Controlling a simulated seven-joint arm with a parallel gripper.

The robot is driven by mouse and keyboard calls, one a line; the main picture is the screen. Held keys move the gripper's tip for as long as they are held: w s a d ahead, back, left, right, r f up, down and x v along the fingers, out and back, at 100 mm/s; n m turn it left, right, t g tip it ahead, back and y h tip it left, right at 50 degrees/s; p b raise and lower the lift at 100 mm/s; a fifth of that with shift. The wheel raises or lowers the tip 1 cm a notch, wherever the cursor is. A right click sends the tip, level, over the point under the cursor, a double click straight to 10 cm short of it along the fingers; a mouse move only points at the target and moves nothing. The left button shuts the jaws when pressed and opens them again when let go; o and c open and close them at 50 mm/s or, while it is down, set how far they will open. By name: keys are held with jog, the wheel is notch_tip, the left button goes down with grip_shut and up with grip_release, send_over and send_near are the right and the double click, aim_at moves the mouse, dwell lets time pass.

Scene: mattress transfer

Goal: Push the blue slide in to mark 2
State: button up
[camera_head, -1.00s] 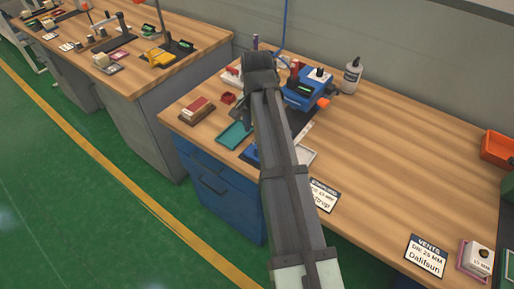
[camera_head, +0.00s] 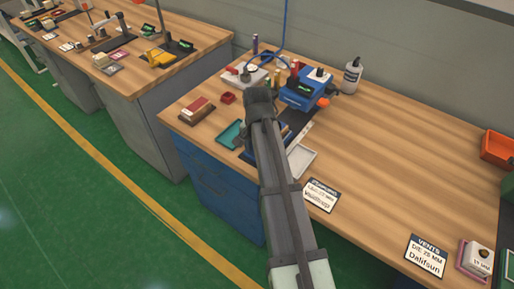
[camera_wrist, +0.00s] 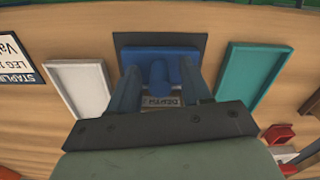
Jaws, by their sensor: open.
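The blue slide (camera_wrist: 182,65) lies on a dark plate (camera_wrist: 200,41) in the wrist view. A rounded blue knob (camera_wrist: 158,72) stands up from it. My gripper (camera_wrist: 160,82) is open, with one finger on each side of the knob; I cannot tell whether either finger touches it. A small label plate (camera_wrist: 160,102) shows between the fingers. I cannot read mark 2 in either view. In the head view my arm hides the fingers and most of the slide.
A white tray (camera_wrist: 80,88) and a teal tray (camera_wrist: 252,75) flank the slide. A blue machine (camera_head: 303,92), a bottle (camera_head: 351,76) and a brown-red block (camera_head: 197,108) stand around it on the bench. The bench's right part (camera_head: 400,160) is mostly clear.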

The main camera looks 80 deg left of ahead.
grip_shut()
dwell(0.3)
dwell(0.3)
